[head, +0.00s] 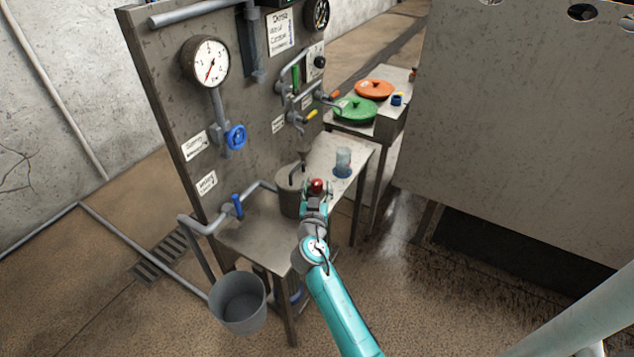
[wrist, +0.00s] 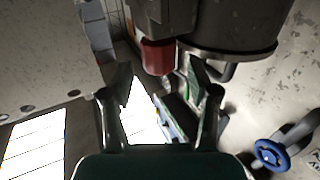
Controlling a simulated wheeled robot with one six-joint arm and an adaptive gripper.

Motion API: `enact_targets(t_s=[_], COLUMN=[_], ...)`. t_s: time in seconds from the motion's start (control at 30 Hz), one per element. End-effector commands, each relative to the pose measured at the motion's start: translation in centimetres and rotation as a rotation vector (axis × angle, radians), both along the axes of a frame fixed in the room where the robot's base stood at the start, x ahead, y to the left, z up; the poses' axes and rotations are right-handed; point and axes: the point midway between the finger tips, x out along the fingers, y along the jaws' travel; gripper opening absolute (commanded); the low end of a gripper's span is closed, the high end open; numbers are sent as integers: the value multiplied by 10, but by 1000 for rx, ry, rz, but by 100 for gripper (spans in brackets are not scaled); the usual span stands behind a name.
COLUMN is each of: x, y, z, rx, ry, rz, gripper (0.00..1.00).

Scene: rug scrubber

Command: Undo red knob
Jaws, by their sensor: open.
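The red knob (head: 317,185) sits at the front right side of a grey metal pot (head: 291,190) on the bench. In the wrist view the red knob (wrist: 158,58) is near the fingertips, close to the right finger, beneath the pot's dark rim. My gripper (head: 316,190) is at the knob, and in the wrist view its two fingers (wrist: 162,75) are spread apart. I cannot tell whether either finger touches the knob. The head view hides part of the knob behind my gripper.
A glass jar (head: 343,162) stands on the bench (head: 265,236), right of the pot. A panel (head: 170,95) with a gauge (head: 205,62) and a blue valve wheel (head: 236,137) rises behind. A bucket (head: 239,303) hangs at front left. A large metal sheet (head: 520,130) stands right.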

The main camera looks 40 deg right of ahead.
Motion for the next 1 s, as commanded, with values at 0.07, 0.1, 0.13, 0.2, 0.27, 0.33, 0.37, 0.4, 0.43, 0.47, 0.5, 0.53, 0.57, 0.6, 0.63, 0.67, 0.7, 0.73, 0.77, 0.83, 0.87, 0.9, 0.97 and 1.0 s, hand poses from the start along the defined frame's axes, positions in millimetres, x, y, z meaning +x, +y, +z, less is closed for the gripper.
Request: enact_targets(t_s=[0.07, 0.1, 0.13, 0.2, 0.27, 0.33, 0.37, 0.4, 0.43, 0.47, 0.5, 0.53, 0.57, 0.6, 0.63, 0.67, 0.7, 0.73, 0.77, 0.83, 0.87, 0.9, 0.97, 1.0], x=[8, 10, 12, 16, 18, 19, 19, 19, 19, 19, 19, 19, 19, 19, 19, 19, 19, 19, 19, 19, 19, 19, 19, 19], y=[-8, -10, -12, -15, -17, -18, -18, -18, -18, -18, -18, -18, -18, -18, -18, -18, -18, -18, -18, -18, -18, -18, -18, -18], z=[0, 0, 0, 0, 0, 0, 0, 0, 0, 0, 0, 0, 0, 0, 0, 0, 0, 0, 0, 0, 0, 0, 0, 0], rx=[0, 1, 1, 1, 1, 1, 1, 1, 1, 1, 1, 1, 1, 1, 1, 1, 1, 1, 1, 1, 1, 1, 1, 1], ry=[0, 1, 1, -1, -1, 0, 1, 1, 1, 1, 1, 1, 1, 1, 1, 1, 1, 1, 1, 1, 1, 1, 1, 1], rz=[-2, -2, -2, -1, 0, 0, 0, 0, 0, 0, 0, 0, 0, 0, 0, 0, 0, 0, 0, 0, 0, 0, -2, -5], gripper=[60, 60, 60, 60, 60, 60, 60, 60, 60, 60, 60, 60, 60, 52, 45, 37, 27, 20, 12, 0, 0, 0, 0, 0])
